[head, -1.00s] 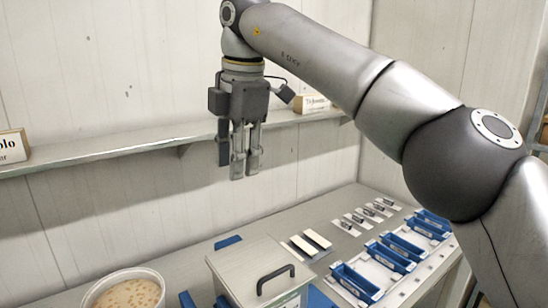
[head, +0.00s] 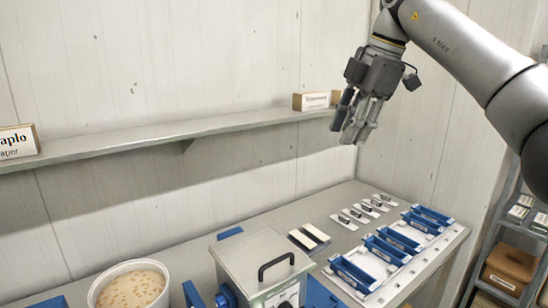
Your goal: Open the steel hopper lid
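The steel hopper (head: 262,270) stands on the counter at the bottom middle of the head view. Its flat grey lid (head: 240,251) with a black bar handle (head: 276,263) lies down over the top, closed. My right gripper (head: 354,136) hangs in the air above and to the right of the hopper, well apart from the lid and handle. It holds nothing that I can see; its fingers are seen at an angle, so their gap is unclear. My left gripper is not in view.
A white tub of nutty mix (head: 130,290) stands left of the hopper. Blue trays (head: 356,274) and small labelled cards (head: 360,215) lie to the right on the counter. A wall shelf (head: 150,136) runs behind. A metal rack with boxes (head: 510,265) stands at far right.

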